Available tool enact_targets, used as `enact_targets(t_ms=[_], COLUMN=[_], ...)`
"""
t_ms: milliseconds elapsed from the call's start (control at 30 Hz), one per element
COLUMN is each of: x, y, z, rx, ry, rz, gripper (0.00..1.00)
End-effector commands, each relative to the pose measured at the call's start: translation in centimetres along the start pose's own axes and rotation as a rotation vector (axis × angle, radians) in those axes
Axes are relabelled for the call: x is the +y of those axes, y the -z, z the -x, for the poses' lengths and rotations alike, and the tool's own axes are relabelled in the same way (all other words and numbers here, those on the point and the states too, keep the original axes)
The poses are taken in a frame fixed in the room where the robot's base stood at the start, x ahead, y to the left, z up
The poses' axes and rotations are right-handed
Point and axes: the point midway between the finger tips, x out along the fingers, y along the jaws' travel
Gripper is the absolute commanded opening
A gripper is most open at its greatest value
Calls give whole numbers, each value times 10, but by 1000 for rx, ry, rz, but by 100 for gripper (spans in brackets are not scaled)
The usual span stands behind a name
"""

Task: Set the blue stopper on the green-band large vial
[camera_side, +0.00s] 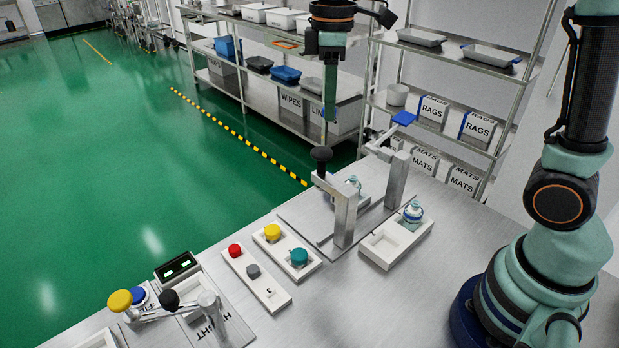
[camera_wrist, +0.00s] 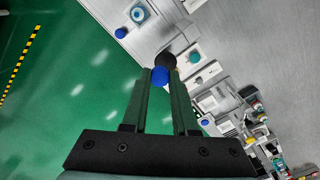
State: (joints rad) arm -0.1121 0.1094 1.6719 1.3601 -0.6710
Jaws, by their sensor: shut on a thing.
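My gripper (camera_side: 329,112) points down, high over the bench near the metal fixture. It is shut on the blue stopper (camera_wrist: 160,75), which shows between the fingertips in the wrist view. A clear vial (camera_side: 353,183) stands at the fixture, partly hidden by its near post. I cannot make out a green band on either vial. The gripper is apart from both vials.
Red (camera_side: 235,250), yellow (camera_side: 272,231) and teal (camera_side: 299,256) caps sit in white trays. A lever station (camera_side: 207,302) stands at front left.

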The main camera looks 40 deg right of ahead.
Motion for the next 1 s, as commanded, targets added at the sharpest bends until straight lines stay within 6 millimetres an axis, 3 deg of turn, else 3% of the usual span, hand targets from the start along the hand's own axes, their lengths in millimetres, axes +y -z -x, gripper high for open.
enact_targets(t_ms=[100,367,800,1000], x=[27,62,58,59], y=[-24,-64,-60,-60], z=[0,0,-92,-107], rx=[0,0,-4,-1], ry=[0,0,4,1], rz=[-7,-3,3,2], gripper=[0,0,0,0])
